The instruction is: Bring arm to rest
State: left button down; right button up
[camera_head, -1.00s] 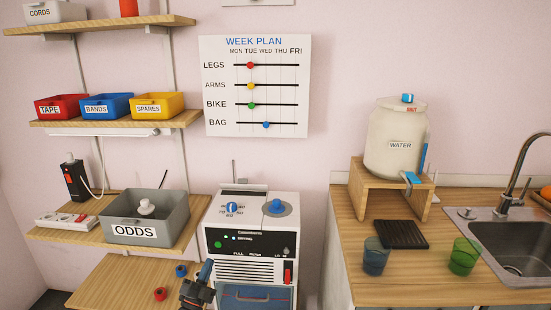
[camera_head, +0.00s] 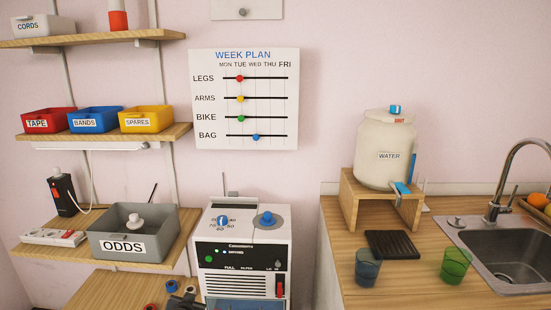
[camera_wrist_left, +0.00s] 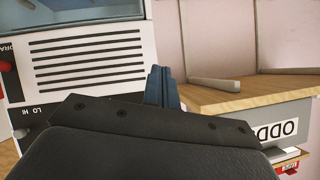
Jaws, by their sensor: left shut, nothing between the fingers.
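My left gripper (camera_head: 188,291) shows only by its dark tip at the bottom edge of the head view, in front of the white machine's left side. In the left wrist view its blue-grey fingers (camera_wrist_left: 164,87) are together with nothing between them. The rest of the left arm is out of the head view. My right gripper is in neither view.
The white machine (camera_head: 240,258) stands close by. A wooden shelf (camera_head: 165,252) holds the grey ODDS bin (camera_head: 165,238). Blue (camera_head: 171,285) and red tape rolls lie on a lower board. The counter (camera_head: 330,270) holds two cups, a water jar and a sink.

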pick_arm(q)
jog(key=s+d+f+g+h, duration=0.15)
jog(key=s+d, duration=0.25)
jog(key=s, duration=0.7)
jog(key=s+d+r+g+h+p, duration=0.1)
jog(key=s+d+g, duration=0.25)
jog(key=s, duration=0.75)
jog(key=s+d+f+g+h, duration=0.15)
jog(key=s+d, duration=0.35)
jog(key=s, duration=0.6)
jog(key=s+d+f+g, duration=0.1)
jog(key=s+f+g, duration=0.2)
jog(key=s, duration=0.9)
jog(key=shift+s+f, duration=0.2)
jog(key=shift+f, duration=0.75)
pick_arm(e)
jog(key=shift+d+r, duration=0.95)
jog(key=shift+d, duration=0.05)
